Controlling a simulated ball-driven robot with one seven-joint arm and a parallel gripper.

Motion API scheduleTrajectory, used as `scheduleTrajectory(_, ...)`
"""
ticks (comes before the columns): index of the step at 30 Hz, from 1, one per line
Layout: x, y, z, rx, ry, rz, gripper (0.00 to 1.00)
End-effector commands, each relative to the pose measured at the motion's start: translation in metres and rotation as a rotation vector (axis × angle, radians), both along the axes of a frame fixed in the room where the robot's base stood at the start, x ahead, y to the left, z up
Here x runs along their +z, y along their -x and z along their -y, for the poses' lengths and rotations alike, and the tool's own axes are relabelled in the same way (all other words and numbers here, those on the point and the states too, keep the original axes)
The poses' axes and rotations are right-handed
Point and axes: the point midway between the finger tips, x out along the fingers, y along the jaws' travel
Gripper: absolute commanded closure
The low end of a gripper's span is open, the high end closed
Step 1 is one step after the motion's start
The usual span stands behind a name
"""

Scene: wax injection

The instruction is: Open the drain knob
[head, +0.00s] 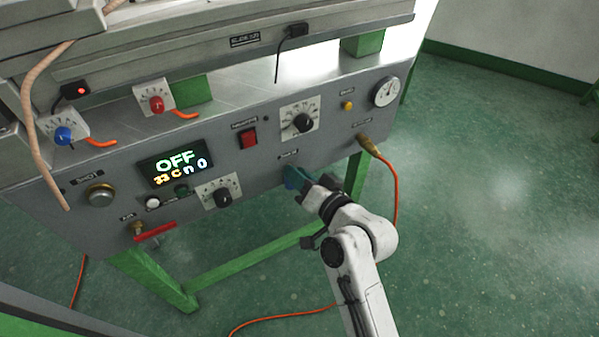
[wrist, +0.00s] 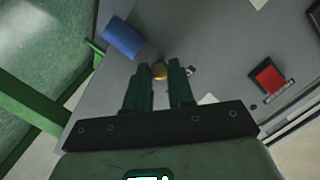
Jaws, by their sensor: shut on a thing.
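My gripper (head: 298,180) reaches the lower right of the machine's front panel in the head view and hides most of the knob there.
The grey panel carries a display (head: 174,167) reading OFF, a red switch (head: 248,139), dials, a gauge (head: 386,92) and a red-handled valve (head: 155,232). An orange hose (head: 395,190) hangs right of my gripper. Green legs stand below; floor to the right is open.

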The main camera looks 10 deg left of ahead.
Motion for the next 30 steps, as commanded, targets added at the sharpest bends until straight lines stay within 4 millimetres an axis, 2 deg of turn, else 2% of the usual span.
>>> scheduleTrajectory(18, 0.0003, 0.0023, -0.0025, 0.002, 0.445, 0.308, 1.00)
scheduleTrajectory(30, -0.0005, 0.0025, -0.0028, 0.001, 0.582, 0.405, 1.00)
